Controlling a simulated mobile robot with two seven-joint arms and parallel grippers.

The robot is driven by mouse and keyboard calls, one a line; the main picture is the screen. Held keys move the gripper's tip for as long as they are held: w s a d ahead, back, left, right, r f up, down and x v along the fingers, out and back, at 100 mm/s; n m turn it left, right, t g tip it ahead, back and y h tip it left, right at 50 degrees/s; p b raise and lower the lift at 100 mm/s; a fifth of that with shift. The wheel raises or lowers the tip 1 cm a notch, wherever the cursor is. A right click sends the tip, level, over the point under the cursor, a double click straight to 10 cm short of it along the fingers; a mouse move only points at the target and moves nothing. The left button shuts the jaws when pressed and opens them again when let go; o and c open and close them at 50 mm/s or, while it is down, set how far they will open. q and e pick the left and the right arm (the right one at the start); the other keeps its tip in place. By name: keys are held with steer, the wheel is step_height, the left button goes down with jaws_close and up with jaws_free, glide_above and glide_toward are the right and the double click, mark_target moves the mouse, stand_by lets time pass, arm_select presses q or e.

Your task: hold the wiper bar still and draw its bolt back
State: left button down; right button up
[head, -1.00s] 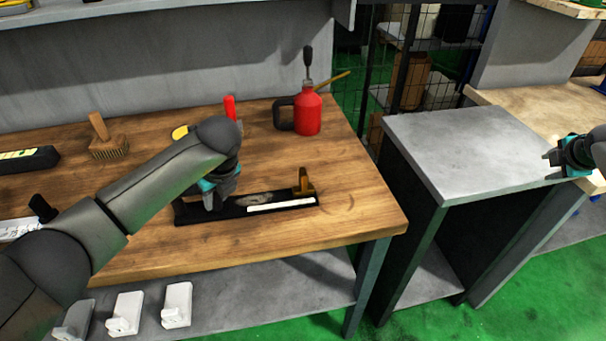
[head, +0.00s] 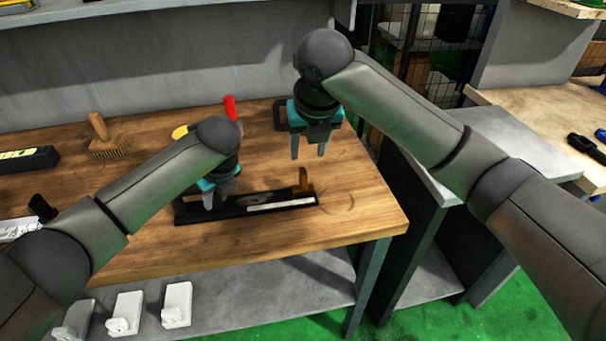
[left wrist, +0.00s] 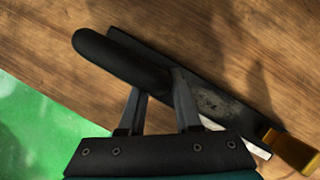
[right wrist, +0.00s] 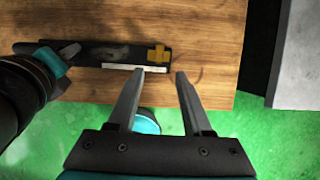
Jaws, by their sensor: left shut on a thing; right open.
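The wiper bar (head: 262,202) is a long black bar with a pale strip along it, lying on the wooden bench near its front edge. Its brass-coloured bolt (head: 303,182) stands up at the bar's right end; it also shows in the left wrist view (left wrist: 290,150) and the right wrist view (right wrist: 159,54). My left gripper (head: 211,205) is shut on the dark handle (left wrist: 125,60) at the bar's left end. My right gripper (head: 308,154) is open and empty, above and behind the bolt, apart from it. It points down in the right wrist view (right wrist: 155,75).
A wooden brush (head: 105,140) and a black box (head: 28,160) stand at the bench's left. A grey cabinet (head: 510,140) stands right of the bench (head: 350,215), across a gap. The bench's front right corner is clear.

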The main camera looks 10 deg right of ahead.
mark_target(304, 172)
steer(key=x, duration=1.1)
steer(key=shift+w+f, duration=0.2)
steer(key=shift+f, duration=0.15)
steer(key=shift+c, duration=0.2)
jaws_close()
stand_by(0.7)
